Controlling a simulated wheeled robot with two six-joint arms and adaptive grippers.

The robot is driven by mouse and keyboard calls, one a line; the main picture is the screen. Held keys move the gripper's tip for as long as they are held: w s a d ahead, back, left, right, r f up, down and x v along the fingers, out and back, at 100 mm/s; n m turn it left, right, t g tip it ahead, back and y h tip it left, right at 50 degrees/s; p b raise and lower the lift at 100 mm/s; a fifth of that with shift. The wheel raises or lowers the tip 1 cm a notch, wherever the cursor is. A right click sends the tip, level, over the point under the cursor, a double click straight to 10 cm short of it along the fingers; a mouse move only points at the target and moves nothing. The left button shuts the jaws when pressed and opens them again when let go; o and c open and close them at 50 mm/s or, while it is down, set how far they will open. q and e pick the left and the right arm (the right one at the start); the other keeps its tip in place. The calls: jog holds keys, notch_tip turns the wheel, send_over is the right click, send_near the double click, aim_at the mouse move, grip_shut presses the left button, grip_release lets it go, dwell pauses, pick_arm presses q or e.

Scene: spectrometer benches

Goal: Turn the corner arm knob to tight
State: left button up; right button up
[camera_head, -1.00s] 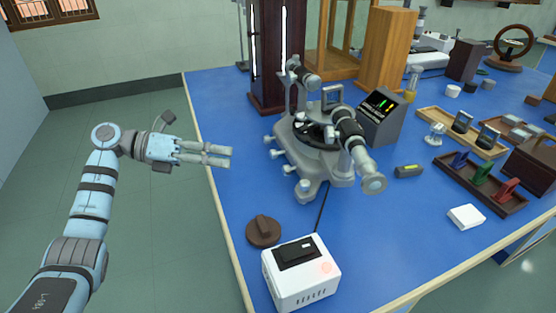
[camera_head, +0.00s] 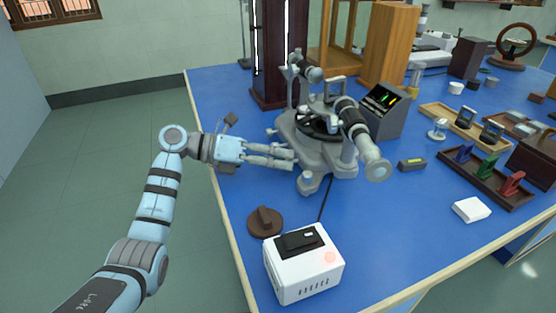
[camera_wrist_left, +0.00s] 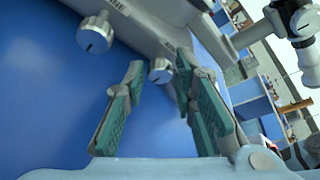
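The grey spectrometer (camera_head: 325,165) stands on the blue bench with small metal knobs along its left side. My left gripper (camera_head: 291,158) points at this side, low above the bench, and its fingers hide part of the base there. In the left wrist view the gripper (camera_wrist_left: 158,63) is open, with green pads apart. A slotted round knob (camera_wrist_left: 160,73) shows between its fingertips, and I cannot tell whether they touch it. A bigger slotted knob (camera_wrist_left: 95,33) is at the upper left, by partly cut-off lettering ending "INE". Which is the corner arm knob is not certain. My right gripper is out of view.
A white box (camera_head: 303,272) and a brown round block with a raised ridge (camera_head: 265,222) stand in front of the spectrometer. A dark display unit (camera_head: 385,112) is behind right. A tray with coloured pieces (camera_head: 485,180) lies right.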

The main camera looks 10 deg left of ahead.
pick_arm(q)
grip_shut()
